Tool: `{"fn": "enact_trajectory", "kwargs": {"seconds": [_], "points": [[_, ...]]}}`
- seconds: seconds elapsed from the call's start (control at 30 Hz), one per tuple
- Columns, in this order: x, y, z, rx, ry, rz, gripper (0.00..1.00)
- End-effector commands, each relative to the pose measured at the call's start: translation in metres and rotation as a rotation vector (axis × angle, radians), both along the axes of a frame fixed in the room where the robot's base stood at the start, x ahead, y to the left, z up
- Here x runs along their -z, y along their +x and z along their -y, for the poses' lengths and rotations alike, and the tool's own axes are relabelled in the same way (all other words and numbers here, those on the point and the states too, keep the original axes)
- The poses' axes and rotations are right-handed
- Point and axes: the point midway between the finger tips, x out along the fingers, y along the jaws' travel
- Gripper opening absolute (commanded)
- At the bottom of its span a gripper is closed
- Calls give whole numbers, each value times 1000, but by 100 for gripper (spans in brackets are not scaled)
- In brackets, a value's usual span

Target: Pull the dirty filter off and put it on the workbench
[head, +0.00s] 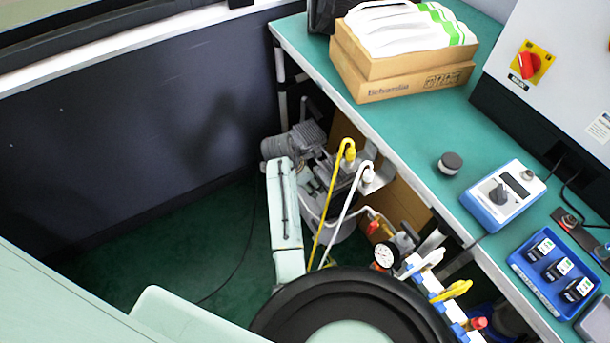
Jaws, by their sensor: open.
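The workbench (408,135) has a green top and runs from the upper middle to the lower right. A small dark round piece with a greyish top (450,162) stands on it near the front edge. I cannot tell whether it is a filter. Below the bench edge is a pipe assembly with a round pressure gauge (386,255), a yellow lever (452,291) and a red knob (479,323). No filter can be made out there, and its lower part is cut off or covered by a large black ring. My gripper is not in view.
On the bench are cardboard boxes with white packs (400,68), a blue-and-white meter (503,195) and a blue tray of black labelled parts (555,272). A grey cabinet with a red switch (529,64) stands behind. The bench around the dark round piece is clear.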

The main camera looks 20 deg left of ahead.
Motion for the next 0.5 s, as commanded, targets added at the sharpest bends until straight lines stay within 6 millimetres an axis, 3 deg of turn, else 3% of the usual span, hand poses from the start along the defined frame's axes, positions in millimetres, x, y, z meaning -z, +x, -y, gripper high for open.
{"fn": "enact_trajectory", "kwargs": {"seconds": [0.2, 0.5], "points": [[13, 4, 3, 1, 1, 1, 57], [14, 5, 3, 0, 1, 2, 55]]}}
